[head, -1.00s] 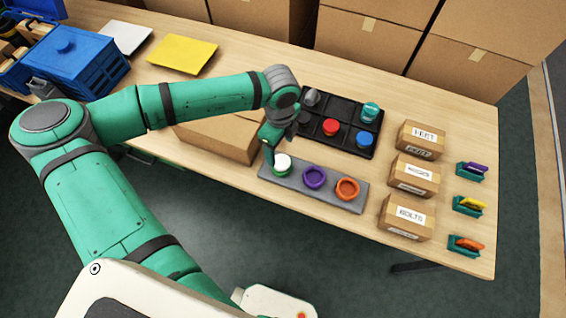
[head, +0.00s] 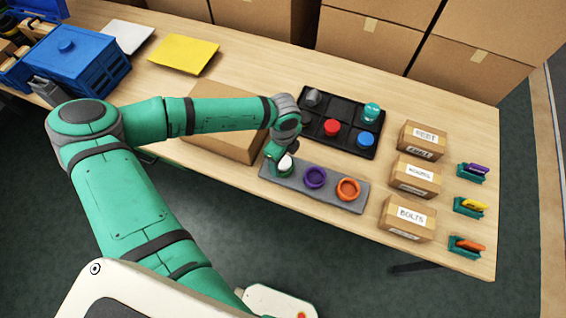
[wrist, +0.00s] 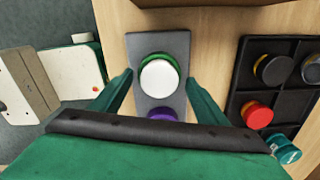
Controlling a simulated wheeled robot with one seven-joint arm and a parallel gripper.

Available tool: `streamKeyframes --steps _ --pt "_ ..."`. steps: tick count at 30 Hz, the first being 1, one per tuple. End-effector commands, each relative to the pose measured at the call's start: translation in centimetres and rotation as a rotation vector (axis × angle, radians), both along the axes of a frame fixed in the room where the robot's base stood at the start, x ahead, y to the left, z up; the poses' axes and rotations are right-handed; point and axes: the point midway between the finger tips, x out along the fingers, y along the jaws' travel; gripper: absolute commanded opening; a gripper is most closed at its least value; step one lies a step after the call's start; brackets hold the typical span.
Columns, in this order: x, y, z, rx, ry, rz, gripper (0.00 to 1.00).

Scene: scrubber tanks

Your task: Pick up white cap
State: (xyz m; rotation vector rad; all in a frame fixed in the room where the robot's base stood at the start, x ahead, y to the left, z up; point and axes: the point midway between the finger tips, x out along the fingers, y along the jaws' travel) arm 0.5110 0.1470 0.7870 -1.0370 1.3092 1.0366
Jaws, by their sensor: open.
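The white cap (wrist: 159,77) sits inside a green ring (wrist: 176,62) on a grey strip (wrist: 140,48). In the head view the white cap (head: 285,165) is partly hidden by my gripper (head: 280,158). In the wrist view my gripper (wrist: 157,88) is open, with one finger on each side of the cap. A gap shows between each finger and the cap. I cannot tell how far the fingertips are above the strip.
A black compartment tray (head: 345,109) with red, blue, teal and grey items lies behind. Labelled boxes (head: 405,217) stand to the right. A larger cardboard box (head: 232,140) is to the left.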

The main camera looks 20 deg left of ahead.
Motion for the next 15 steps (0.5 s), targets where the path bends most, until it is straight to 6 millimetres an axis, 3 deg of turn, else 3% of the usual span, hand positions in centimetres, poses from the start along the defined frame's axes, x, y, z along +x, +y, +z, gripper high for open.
streamKeyframes --steps 2,6,9,15 --pt "-0.02 0.06 0.02 0.0 0.0 0.001 0.68" --pt "-0.03 0.07 0.03 0.0 0.0 0.001 0.34" --pt "0.01 0.08 0.04 -0.001 -0.001 0.002 0.17" --pt "-0.01 0.18 0.07 -0.003 -0.002 0.005 0.16"
